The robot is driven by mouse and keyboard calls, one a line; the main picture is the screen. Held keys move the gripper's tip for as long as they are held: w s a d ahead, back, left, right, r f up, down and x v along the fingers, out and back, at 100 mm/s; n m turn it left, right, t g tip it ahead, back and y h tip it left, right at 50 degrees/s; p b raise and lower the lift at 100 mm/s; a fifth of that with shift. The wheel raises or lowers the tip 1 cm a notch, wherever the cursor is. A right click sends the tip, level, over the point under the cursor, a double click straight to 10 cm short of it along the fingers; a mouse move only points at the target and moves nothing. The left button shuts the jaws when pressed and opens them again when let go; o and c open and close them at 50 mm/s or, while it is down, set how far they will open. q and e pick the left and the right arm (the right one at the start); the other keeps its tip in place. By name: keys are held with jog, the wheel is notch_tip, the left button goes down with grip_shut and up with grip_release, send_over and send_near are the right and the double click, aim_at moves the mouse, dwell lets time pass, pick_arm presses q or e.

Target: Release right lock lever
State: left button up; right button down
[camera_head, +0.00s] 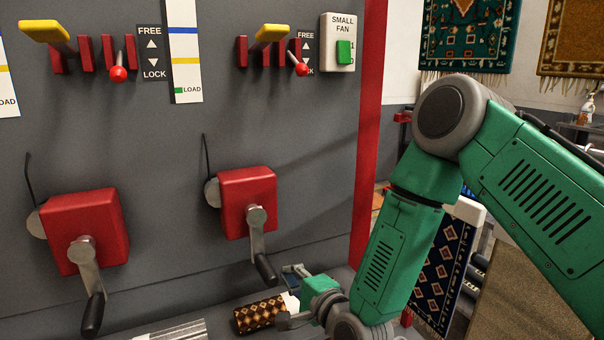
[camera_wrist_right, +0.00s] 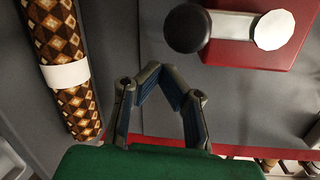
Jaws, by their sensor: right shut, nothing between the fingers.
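The right lock lever (camera_head: 300,68) is a short lever with a red ball end, on the upper right of the grey panel. Its ball hangs low beside the LOCK end of a FREE/LOCK label (camera_head: 307,50). The lever does not show in the wrist view. My left gripper is not in view.
A right red crank box (camera_head: 248,201) with a crank handle (camera_head: 265,268) stands between gripper and lever; its handle knob (camera_wrist_right: 187,28) is close in the wrist view. A yellow-handled lever (camera_head: 271,33) sits left of the lock lever. A patterned rug roll (camera_head: 258,315) lies below.

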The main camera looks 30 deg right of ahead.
aim_at(296, 62)
jog(key=w+d+r+m+t+h+p, duration=0.1)
jog(key=d+r+m+t+h, duration=0.1)
jog(key=r+m, duration=0.3)
jog(key=w+d+r+m+t+h+p, duration=0.1)
jog(key=w+d+r+m+t+h, duration=0.1)
jog(key=r, duration=1.2)
jog(key=w+d+r+m+t+h+p, duration=0.1)
jog(key=d+r+m+t+h, duration=0.2)
jog(key=r+m, duration=0.6)
jog(key=shift+w+d+r+t, duration=0.15)
jog(key=shift+d+r+t, duration=0.15)
jog(key=shift+r+t, duration=0.55)
jog(key=shift+f+p, duration=0.15)
jog(key=shift+p, duration=0.15)
jog(key=p+x, duration=0.2)
jog(key=x, duration=0.8)
jog(key=shift+a+r, duration=0.1)
jog(key=shift+r, duration=0.2)
jog(key=s, duration=0.1)
jog(key=s+a+r+p, duration=0.1)
jog(key=s, duration=0.1)
jog(key=shift+s+a+r, duration=0.1)
jog(key=shift+a+r, duration=0.15)
jog(key=shift+a, duration=0.1)
